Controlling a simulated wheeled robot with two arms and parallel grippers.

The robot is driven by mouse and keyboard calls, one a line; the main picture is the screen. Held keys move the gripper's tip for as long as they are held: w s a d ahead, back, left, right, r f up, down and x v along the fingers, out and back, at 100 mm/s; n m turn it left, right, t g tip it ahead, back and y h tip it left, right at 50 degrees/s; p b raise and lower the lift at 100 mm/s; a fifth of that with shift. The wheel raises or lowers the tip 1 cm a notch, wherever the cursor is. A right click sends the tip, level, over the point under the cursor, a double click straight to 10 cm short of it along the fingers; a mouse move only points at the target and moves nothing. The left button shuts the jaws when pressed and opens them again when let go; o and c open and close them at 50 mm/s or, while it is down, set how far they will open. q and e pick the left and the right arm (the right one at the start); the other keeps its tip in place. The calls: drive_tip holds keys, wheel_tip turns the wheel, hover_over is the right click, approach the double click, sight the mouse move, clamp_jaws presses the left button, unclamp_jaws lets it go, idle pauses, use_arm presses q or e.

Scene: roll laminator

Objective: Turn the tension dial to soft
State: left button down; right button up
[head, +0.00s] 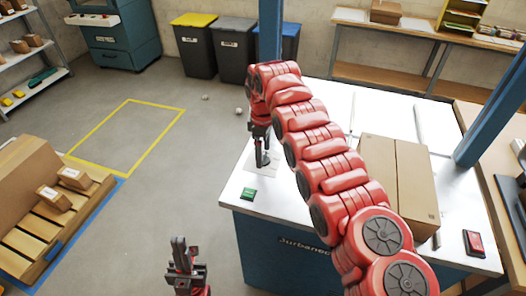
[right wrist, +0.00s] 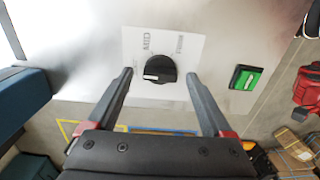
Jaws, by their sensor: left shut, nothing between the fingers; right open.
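The tension dial (right wrist: 160,68) is a round black knob with a white mark at its lower left in the right wrist view. It sits on a white label plate (right wrist: 205,50) that reads MID above the knob; a second word to its right is too small to read. My right gripper (right wrist: 159,74) is open, with one finger on each side of the dial and visible gaps to it. In the head view my right gripper (head: 262,150) points down at the label plate (head: 257,172) on the laminator's near left corner. My left gripper (head: 179,243) is shut and empty, away from the machine.
A green button (head: 248,193) is near the dial, and a red switch (head: 474,243) is at the right corner of the laminator (head: 232,196). A cardboard box (head: 413,190) lies on top. Open floor (head: 170,205) lies left of the machine.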

drive_tip(key=shift+r, duration=0.4)
drive_tip(key=r+p, duration=0.1)
drive_tip(key=r, duration=0.1)
drive_tip(key=r+p, duration=0.1)
drive_tip(key=r, duration=0.2)
drive_tip(key=shift+a+r, duration=0.2)
drive_tip(key=shift+r, duration=0.1)
wheel_tip(320, 180, up, 11)
drive_tip(key=p, duration=1.1)
drive_tip(key=shift+d, duration=0.15)
drive_tip(key=shift+f, duration=0.15)
